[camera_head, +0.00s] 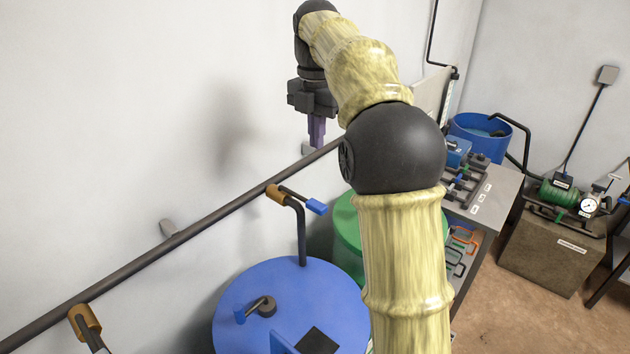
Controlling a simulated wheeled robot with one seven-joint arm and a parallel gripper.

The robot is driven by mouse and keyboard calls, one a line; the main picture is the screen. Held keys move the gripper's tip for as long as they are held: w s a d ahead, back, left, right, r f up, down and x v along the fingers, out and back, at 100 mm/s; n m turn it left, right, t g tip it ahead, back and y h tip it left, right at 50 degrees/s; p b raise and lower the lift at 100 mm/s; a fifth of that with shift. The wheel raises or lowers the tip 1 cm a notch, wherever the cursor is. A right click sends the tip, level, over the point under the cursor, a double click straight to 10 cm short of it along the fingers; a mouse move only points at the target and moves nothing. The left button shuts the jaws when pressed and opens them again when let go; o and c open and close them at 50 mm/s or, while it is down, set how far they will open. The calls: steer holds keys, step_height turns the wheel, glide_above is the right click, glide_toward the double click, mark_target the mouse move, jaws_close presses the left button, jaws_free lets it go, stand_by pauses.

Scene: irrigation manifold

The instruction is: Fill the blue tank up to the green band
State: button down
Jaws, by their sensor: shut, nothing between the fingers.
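A large blue tank (240,290) stands at the bottom middle, seen from above; its side and any green band are hidden. A dark spout (301,235) comes down to its top from a brass valve (277,194) on the wall pipe. The valve's blue lever (316,207) points right and slightly down. My gripper (316,143) is shut and empty, pointing down near the wall pipe, above and beyond the blue lever in the picture.
A dark pipe (170,243) runs along the wall. A green tank (347,235) stands behind the blue one, partly hidden by my arm. A second brass valve (84,320) is at lower left. At right are a grey bench (496,205), a blue tub (470,130) and a green pump (560,195).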

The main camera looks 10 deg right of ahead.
steer(key=p, duration=0.2)
glide_toward(316, 203)
step_height(316, 203, down, 6)
steer(key=shift+r, duration=0.25)
steer(key=shift+s+f, duration=0.15)
steer(key=shift+f, duration=0.55)
steer(key=shift+b, duration=0.35)
